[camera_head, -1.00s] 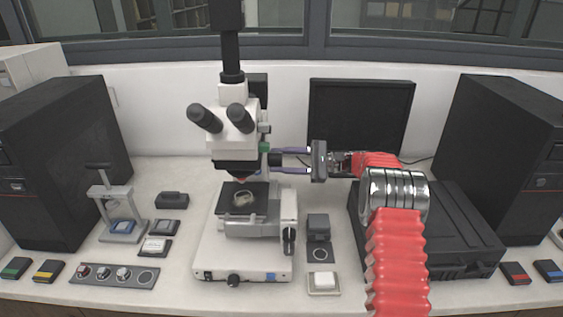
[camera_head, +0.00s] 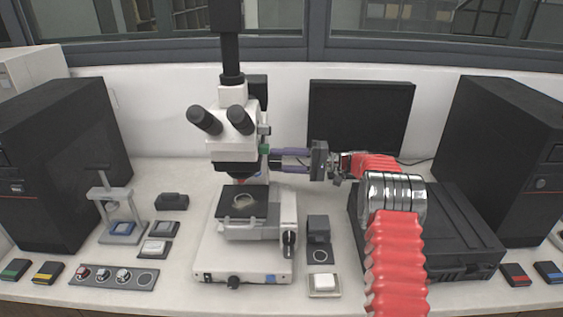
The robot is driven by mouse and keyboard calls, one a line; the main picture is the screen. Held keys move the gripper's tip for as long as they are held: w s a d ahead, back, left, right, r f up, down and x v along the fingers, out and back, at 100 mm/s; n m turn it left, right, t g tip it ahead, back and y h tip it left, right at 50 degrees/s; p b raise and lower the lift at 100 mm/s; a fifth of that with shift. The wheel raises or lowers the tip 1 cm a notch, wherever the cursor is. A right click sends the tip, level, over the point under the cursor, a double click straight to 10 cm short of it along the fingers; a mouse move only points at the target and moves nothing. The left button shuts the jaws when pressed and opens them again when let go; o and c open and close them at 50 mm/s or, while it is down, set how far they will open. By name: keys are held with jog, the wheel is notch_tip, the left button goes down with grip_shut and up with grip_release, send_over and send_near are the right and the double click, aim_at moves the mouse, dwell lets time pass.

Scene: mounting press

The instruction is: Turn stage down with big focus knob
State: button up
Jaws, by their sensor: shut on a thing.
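The microscope (camera_head: 236,140) stands left of centre on the bench, with two dark eyepieces and a white base. Its dark stage (camera_head: 258,208) sits below the objective, with a small round pale sample (camera_head: 243,201) on it. A gap shows between the objective and the stage. My gripper (camera_head: 273,160) reaches in from the right, level, with its two purple-grey fingers closed around the dark big focus knob (camera_head: 276,160) on the microscope's right side. The fingers hide part of the knob. A smaller black knob (camera_head: 289,243) hangs at the stage's right side.
A black case (camera_head: 455,225) lies to the right, under my arm. A small grey block (camera_head: 318,228) and a white-topped tray (camera_head: 324,291) stand right of the microscope base. A small hand press (camera_head: 119,194) and a row of knobs (camera_head: 115,277) are on the left.

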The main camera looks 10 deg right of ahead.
jog(key=n, duration=0.4)
jog(key=shift+s+a+f+n, duration=0.1)
jog(key=shift+s+f+n, duration=0.1)
jog(key=shift+n, duration=0.2)
jog(key=n, duration=0.5)
jog(key=o, duration=1.1)
jog(key=shift+w+r, duration=0.1)
jog(key=shift+r, duration=0.15)
jog(key=shift+r, duration=0.15)
notch_tip(320, 180, up, 10)
jog(key=shift+f, duration=0.2)
